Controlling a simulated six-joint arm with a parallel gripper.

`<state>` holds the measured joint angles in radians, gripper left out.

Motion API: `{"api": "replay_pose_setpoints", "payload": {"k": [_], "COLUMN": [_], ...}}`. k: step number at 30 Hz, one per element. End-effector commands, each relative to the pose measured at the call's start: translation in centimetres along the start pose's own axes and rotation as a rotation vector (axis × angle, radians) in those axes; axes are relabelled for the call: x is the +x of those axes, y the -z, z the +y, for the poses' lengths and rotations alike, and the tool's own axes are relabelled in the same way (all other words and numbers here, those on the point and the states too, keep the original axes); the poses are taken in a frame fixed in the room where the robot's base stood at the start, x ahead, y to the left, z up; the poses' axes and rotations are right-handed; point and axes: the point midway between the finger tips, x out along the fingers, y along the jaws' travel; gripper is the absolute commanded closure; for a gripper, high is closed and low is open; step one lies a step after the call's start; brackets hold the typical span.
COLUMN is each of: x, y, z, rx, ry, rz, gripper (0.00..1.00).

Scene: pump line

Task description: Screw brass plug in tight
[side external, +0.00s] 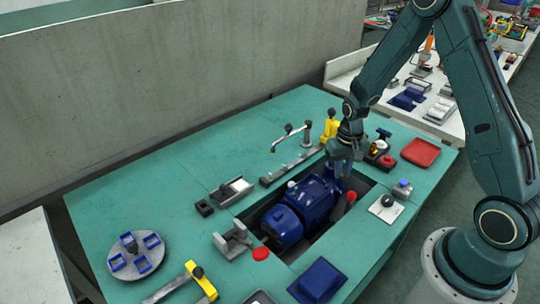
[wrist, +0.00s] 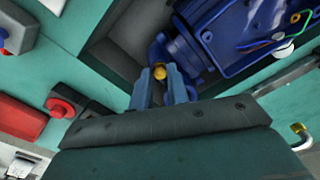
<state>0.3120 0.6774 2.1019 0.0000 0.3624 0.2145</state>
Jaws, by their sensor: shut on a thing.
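The brass plug (wrist: 160,72) shows as a small yellow round piece between my fingertips in the wrist view. My gripper (wrist: 162,80) is shut on it, right at the blue pump (wrist: 232,30). The plug is against or very near the pump's blue flanged end; I cannot tell how deep it sits. In the side view my gripper (side external: 342,172) points down at the right end of the blue pump (side external: 312,198), which lies in a dark recess in the green bench. There the plug is hidden by the gripper and pump.
A red tray (side external: 421,152) and a white plate with a black knob (side external: 386,207) lie right of the recess. A grey clamp (side external: 233,240) stands left of it. A bent metal pipe (side external: 290,136) stands behind. A round grey plate (side external: 135,256) with blue pieces is far left.

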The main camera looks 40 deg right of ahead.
Motion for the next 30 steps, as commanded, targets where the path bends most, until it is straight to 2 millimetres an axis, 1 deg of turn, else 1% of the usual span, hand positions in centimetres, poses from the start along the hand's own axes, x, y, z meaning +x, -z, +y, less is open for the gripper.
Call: {"api": "replay_pose_setpoints", "payload": {"k": [1, 2, 3, 16, 30], "x": [0.0, 0.0, 0.0, -0.3, -2.9], "y": [0.0, 0.0, 0.0, 0.0, 0.1], "z": [0.0, 0.0, 0.0, 0.0, 0.0], "rx": [-0.001, -0.001, -0.001, -0.002, -0.003], "ry": [0.0, 0.0, 0.0, 0.0, 0.0], "rz": [0.0, 0.0, 0.0, 0.001, 0.002], "gripper": [1.0, 0.8, 0.72, 0.71, 0.71]}}
